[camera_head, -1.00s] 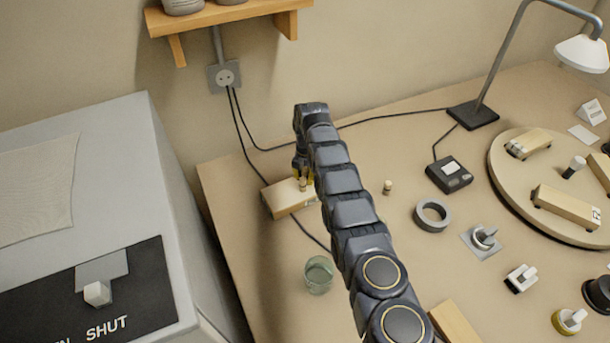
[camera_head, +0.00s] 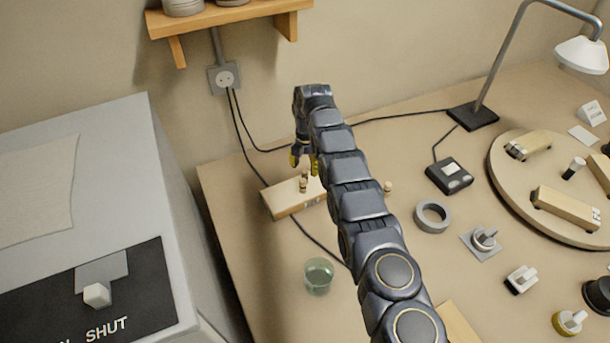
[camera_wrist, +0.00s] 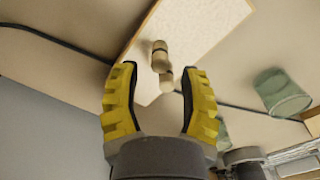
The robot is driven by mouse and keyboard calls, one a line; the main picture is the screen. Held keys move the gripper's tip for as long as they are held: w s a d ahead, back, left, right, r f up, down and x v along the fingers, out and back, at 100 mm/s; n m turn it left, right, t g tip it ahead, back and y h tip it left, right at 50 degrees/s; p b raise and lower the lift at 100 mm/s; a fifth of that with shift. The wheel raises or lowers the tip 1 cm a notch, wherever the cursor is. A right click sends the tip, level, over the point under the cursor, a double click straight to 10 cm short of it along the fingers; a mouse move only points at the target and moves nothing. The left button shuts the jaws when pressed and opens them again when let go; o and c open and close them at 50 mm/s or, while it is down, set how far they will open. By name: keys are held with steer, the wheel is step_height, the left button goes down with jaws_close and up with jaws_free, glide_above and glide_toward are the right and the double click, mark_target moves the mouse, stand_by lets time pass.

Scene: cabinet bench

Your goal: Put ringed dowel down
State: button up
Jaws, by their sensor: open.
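The ringed dowel (camera_head: 304,182) stands on the pale top of a wooden block (camera_head: 283,203) near the back left of the bench. In the wrist view the dowel (camera_wrist: 160,58) shows a dark band, on the white top of the block (camera_wrist: 195,32). My gripper (camera_head: 304,164) is open, with its yellow fingers above the dowel in the head view. In the wrist view my gripper (camera_wrist: 158,72) has its fingers apart on either side of the dowel's near end, with gaps on both sides. Nothing is held.
A green glass (camera_head: 318,275) stands in front of the block. Another small dowel (camera_head: 388,187) stands to the right, partly behind my arm. A grey ring (camera_head: 432,216) and a round board (camera_head: 512,185) lie further right. A black cable (camera_head: 310,236) passes under the block.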

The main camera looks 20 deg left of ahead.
mark_target(305, 171)
step_height(305, 171, up, 6)
steer(key=shift+w+f, duration=0.1)
steer(key=shift+f, duration=0.05)
steer(key=shift+r, duration=0.9)
steer(key=shift+d+r, duration=0.1)
steer(key=shift+r, duration=0.05)
steer(key=s+d+r+m, duration=0.2)
steer(key=d+r+m, duration=0.7)
steer(key=d+r, duration=0.1)
steer(key=s+d+r+m+h, duration=0.1)
steer(key=s+d+r+m, duration=0.65)
steer(key=s+d, duration=0.2)
steer(key=s+d+m, duration=0.3)
steer(key=s+m, duration=0.2)
steer(key=s, duration=0.4)
steer(key=s+d+f+m+g, duration=0.1)
steer(key=s+d+m, duration=0.2)
steer(key=s+m, duration=0.3)
steer(key=s+d+f+m, duration=0.1)
steer(key=s+d+m, duration=0.3)
steer(key=s, duration=1)
steer(key=shift+f+m+y, duration=0.2)
steer(key=shift+m+y, duration=0.2)
steer(key=shift+m, duration=0.85)
